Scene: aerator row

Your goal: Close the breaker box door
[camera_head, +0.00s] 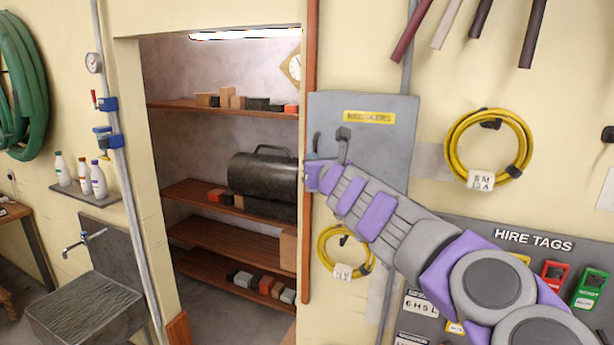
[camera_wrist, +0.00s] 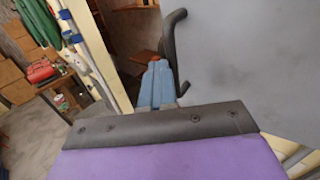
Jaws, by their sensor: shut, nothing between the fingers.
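The grey breaker box (camera_head: 385,150) is on the cream wall in the head view, with a yellow "BREAKERS" label on its front. Its door looks close to flat with the box, but I cannot tell whether it is fully shut.
An open doorway with wooden shelves (camera_head: 225,108) is left of the box. Coiled yellow cables (camera_head: 452,150) hang right of and below it. The "HIRE TAGS" board (camera_head: 480,232) is at lower right. A sink (camera_head: 85,300) stands at far left.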

